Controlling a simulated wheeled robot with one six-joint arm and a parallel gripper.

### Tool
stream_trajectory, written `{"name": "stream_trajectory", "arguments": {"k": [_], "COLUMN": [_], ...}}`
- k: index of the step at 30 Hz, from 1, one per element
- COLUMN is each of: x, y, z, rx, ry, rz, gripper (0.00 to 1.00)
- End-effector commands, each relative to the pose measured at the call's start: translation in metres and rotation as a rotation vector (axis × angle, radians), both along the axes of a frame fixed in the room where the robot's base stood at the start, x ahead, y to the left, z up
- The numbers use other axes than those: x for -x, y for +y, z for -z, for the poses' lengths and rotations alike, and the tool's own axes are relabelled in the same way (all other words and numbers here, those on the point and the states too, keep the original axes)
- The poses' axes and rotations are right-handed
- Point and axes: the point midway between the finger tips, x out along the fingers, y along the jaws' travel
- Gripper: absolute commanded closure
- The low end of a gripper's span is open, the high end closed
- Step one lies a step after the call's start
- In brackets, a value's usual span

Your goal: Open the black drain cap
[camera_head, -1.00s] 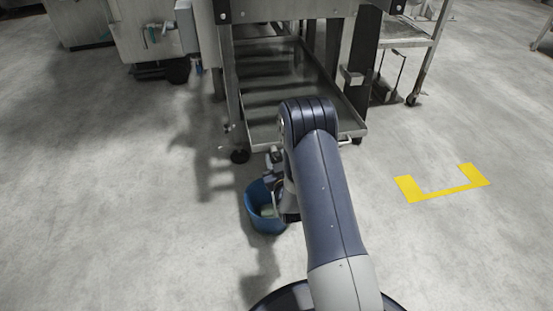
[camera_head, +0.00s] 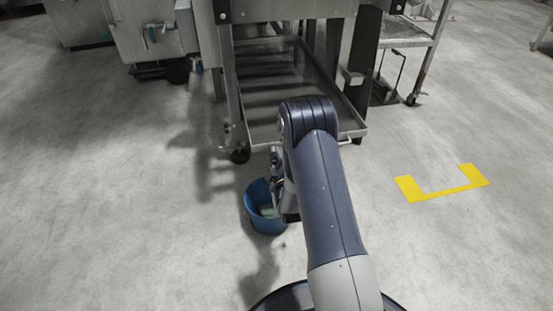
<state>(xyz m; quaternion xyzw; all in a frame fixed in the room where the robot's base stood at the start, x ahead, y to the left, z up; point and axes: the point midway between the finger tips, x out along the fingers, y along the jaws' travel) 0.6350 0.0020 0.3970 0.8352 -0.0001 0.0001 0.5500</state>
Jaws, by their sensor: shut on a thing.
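A blue bucket (camera_head: 256,208) stands on the floor left of my arm, with something pale inside it. My gripper (camera_head: 276,178) shows only in part, low beside my forearm, at or above the bucket's right side. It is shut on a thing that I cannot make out. My arm hides most of the gripper and the right part of the bucket. I cannot pick out the black drain cap; it may be behind my arm.
A steel frame with a low metal tray (camera_head: 262,130) stands just beyond the bucket, on a black caster (camera_head: 239,156). A steel cart (camera_head: 409,40) is at the back right. Yellow floor marking (camera_head: 441,190) lies right. Floor on both sides is clear.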

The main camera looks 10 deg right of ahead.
Motion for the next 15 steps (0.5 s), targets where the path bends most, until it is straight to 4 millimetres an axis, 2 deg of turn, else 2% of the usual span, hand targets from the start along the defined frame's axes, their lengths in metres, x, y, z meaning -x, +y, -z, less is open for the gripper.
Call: {"name": "stream_trajectory", "arguments": {"k": [6,15], "x": [0.0002,0.0002], "y": [0.0003,0.0003], "z": [0.0006,0.0006], "rx": [0.118,0.191], "ry": [0.002,0.002], "rz": [-0.001,-0.001], "gripper": [0.86,0.86]}}
